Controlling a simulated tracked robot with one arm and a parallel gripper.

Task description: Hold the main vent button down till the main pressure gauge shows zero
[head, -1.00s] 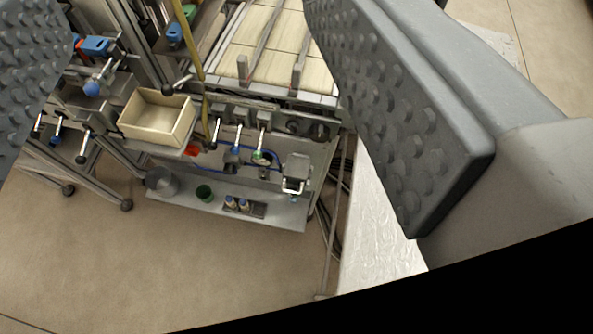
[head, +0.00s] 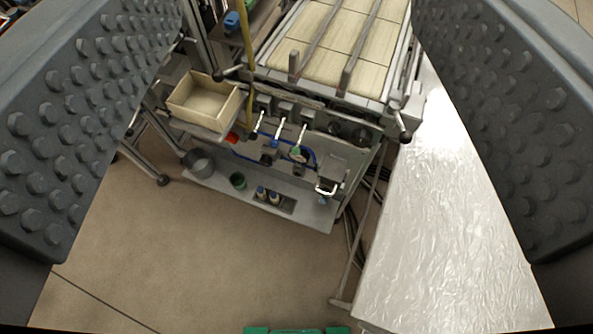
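My gripper (head: 297,110) is open and empty, its two studded grey fingers wide apart at the left and right of the view. Between them, well beyond the fingers, stands a machine with a front panel (head: 345,158). The panel carries several levers, one with a green part (head: 296,151), and a blue hose (head: 312,155). Two dark round fittings (head: 334,128) sit on the upper right of the panel. I cannot tell which part is the main vent button or the main pressure gauge; no dial reading is legible.
A foil-like silvery surface (head: 440,230) fills the right. Floor (head: 190,260) in front is clear.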

